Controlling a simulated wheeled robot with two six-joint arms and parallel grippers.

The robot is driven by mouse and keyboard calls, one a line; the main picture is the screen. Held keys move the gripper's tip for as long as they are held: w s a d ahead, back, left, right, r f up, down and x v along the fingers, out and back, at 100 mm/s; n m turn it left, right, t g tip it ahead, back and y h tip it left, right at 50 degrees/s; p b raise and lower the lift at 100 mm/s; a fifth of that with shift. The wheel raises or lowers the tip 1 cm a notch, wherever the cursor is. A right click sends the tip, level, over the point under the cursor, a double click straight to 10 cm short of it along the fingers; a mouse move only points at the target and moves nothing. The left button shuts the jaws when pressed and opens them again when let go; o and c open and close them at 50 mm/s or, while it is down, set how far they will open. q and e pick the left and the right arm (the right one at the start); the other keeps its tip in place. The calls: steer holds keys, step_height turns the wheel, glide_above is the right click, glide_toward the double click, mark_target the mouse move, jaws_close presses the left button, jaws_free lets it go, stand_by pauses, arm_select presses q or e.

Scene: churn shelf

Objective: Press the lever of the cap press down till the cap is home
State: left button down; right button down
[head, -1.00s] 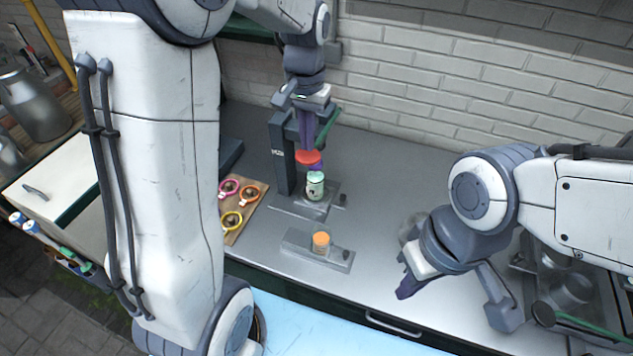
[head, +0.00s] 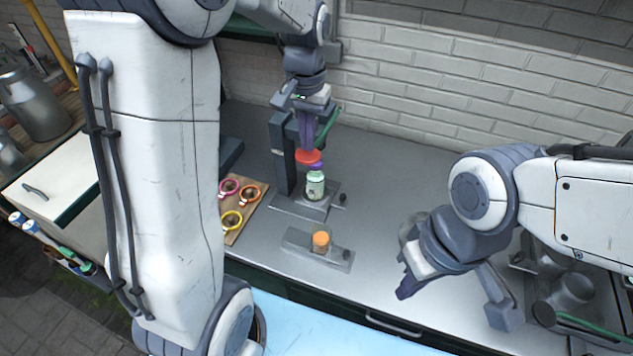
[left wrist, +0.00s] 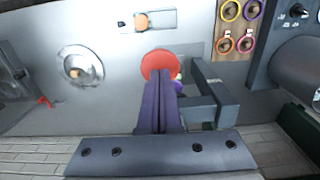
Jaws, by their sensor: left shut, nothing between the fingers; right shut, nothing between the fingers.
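The cap press (head: 283,160) stands on the counter near the back wall, a dark post on a grey base. A red disc (head: 308,157), seemingly the lever's end, juts from it above a pale green jar (head: 315,187). A small purple part (head: 318,166) shows between disc and jar; whether it is the cap is unclear. My left gripper (head: 308,146) is shut, pointing down, its tips at the red disc. The left wrist view shows the disc (left wrist: 160,63) beyond the shut fingers, which appear to touch it. My right gripper (head: 404,291) is shut and empty, low over the counter at right.
A grey fixture (head: 295,246) with an orange-topped piece (head: 321,240) lies in front of the press. A wooden board (head: 242,215) with several coloured rings is to the left. The counter between press and right arm is mostly clear.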

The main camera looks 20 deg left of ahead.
mark_target(307, 155)
arm_select(q)
steer(key=shift+f+b, duration=0.8)
steer(key=shift+f, duration=0.65)
steer(key=shift+f+b, duration=0.55)
steer(key=shift+f, duration=0.25)
steer(key=shift+s, duration=0.1)
steer(key=shift+f+b, duration=0.3)
steer(key=shift+f, duration=0.5)
steer(key=shift+f+b, duration=0.65)
steer(key=shift+f, duration=0.25)
